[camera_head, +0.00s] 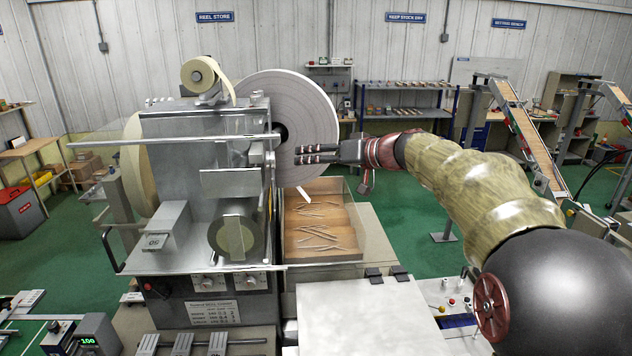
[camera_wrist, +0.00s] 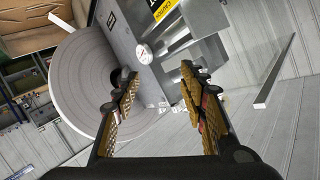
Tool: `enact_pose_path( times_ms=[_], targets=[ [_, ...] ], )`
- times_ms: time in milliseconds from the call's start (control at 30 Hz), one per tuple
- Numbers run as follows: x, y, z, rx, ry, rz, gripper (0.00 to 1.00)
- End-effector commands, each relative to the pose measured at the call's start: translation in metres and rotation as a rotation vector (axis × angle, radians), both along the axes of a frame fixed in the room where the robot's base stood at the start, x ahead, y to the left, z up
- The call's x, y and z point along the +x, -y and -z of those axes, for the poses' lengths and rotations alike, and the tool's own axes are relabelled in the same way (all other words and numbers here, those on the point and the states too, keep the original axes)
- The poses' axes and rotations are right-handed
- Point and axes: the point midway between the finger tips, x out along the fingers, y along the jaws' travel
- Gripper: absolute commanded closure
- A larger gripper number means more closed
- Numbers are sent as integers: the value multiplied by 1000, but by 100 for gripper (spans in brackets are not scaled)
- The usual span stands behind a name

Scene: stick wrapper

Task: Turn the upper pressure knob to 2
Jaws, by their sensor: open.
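The wrapping machine (camera_head: 190,170) stands left of centre, with a settings plate (camera_head: 213,312) low on its front. Two small round knobs show above the plate, a left knob (camera_head: 208,283) and a right knob (camera_head: 252,281); their labels are too small to read, so I cannot tell which is the upper pressure knob. My gripper (camera_head: 302,154) is open and empty, high at the machine's right side, in front of the large white reel (camera_head: 312,110) and well above the knobs. In the wrist view a round white gauge (camera_wrist: 144,54) shows beyond my open fingers (camera_wrist: 158,76).
A wooden tray with loose sticks (camera_head: 318,222) lies below my gripper behind a clear guard. A pale flat cover (camera_head: 360,318) is at the front. A clear panel with a metal bar (camera_head: 170,139) crosses the machine's upper front. Open air surrounds my gripper's right side.

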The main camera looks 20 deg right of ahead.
Motion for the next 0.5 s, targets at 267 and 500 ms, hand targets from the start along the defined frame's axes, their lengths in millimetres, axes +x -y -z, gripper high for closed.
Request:
enact_pose_path(
  times_ms=[267,500],
  targets=[
    [-20,-7,34,11,-118,16,58],
    [-27,-8,44,14,-156,24,58]
  ],
)
